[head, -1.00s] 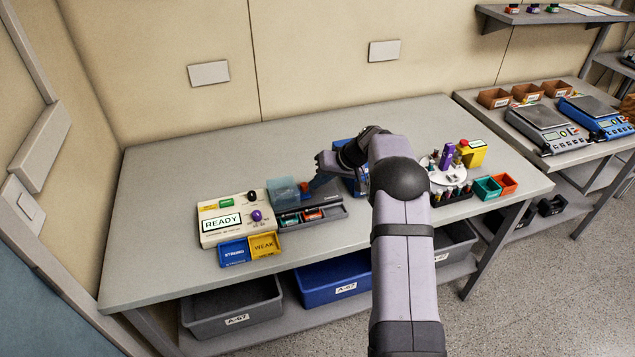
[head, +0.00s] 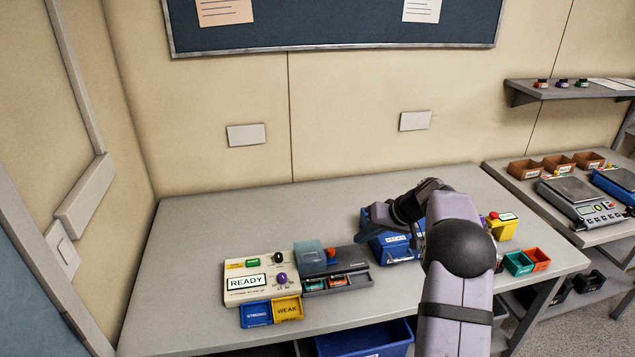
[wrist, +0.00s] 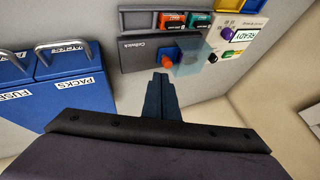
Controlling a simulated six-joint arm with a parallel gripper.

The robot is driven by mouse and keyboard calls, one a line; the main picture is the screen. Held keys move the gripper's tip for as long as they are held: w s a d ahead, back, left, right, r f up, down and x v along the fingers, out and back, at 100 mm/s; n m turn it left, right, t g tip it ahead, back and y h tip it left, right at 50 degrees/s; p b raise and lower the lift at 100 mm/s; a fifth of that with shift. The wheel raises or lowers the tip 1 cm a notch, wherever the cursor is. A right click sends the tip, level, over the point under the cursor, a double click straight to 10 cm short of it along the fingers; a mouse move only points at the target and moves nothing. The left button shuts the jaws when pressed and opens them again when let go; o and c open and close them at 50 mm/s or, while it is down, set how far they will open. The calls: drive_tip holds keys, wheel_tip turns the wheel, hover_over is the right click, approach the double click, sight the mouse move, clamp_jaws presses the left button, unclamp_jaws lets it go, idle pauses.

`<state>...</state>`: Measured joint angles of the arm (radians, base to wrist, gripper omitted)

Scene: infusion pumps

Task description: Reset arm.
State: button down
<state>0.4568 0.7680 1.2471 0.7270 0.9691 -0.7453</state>
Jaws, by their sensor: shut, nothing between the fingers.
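My gripper (wrist: 160,84) is shut and empty in the wrist view, its two dark fingers together. It hangs in the air above the table (head: 190,250). In the head view my arm covers part of the table, and the fingertips are too small to make out. A grey device with a clear blue cover (head: 309,256) and an orange-red knob (head: 331,252) stands to the left of the gripper. The same device (wrist: 140,55) shows beyond the fingertips in the wrist view, apart from them.
A cream console (head: 247,267) reads READY, with blue STRONG (head: 256,314) and yellow WEAK (head: 288,309) trays before it. Blue boxes (head: 392,247) stand partly behind my arm. Teal (head: 518,263) and orange (head: 538,259) bins sit at the right. The table's left part is clear.

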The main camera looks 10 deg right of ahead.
drive_tip(key=s+a+f+g+h, duration=0.1)
drive_tip(key=s+a, duration=0.3)
drive_tip(key=s, duration=0.8)
drive_tip(key=s+a+f+g+h, duration=0.2)
drive_tip(key=s+a, duration=0.3)
drive_tip(key=s, duration=0.7)
drive_tip(key=s+a+f+n+g+h, duration=0.1)
drive_tip(key=s+a, duration=0.3)
drive_tip(key=s, duration=0.8)
drive_tip(key=shift+s+a+f+g+h, duration=0.2)
drive_tip(key=shift+f+g+h, duration=0.2)
drive_tip(key=shift+g, duration=0.4)
drive_tip(key=c, duration=2.5)
unclamp_jaws()
